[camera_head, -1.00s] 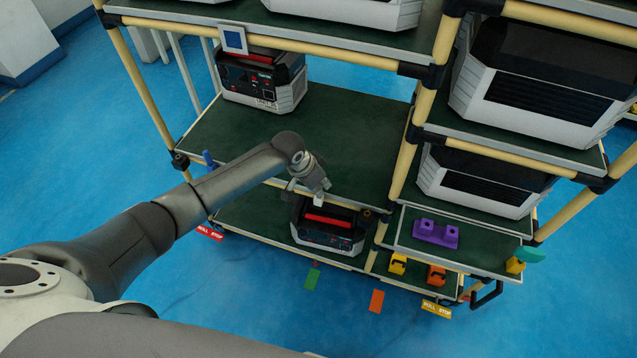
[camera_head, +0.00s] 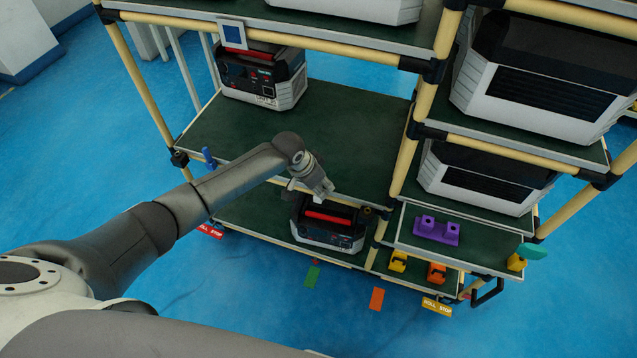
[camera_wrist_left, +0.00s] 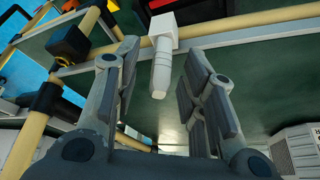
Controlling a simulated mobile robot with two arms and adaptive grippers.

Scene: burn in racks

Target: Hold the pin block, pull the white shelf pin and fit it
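The white shelf pin (camera_wrist_left: 161,72) sticks out from a white square block (camera_wrist_left: 163,24) at the yellow rail in the left wrist view. My left gripper (camera_wrist_left: 162,60) is open, with one finger on each side of the pin. I see gaps between the fingers and the pin. In the head view, my left gripper (camera_head: 322,190) is at the front of the middle shelf, above a black and red unit. A purple block with two raised posts (camera_head: 436,231), possibly the pin block, stands on the small right shelf. My right gripper is not in view.
The black unit with a red handle (camera_head: 328,224) sits on the lower shelf below my gripper. Another unit (camera_head: 262,78) stands at the middle shelf's back left. Yellow posts (camera_head: 403,160) bound the bay on the right. The middle shelf (camera_head: 335,135) is largely clear.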

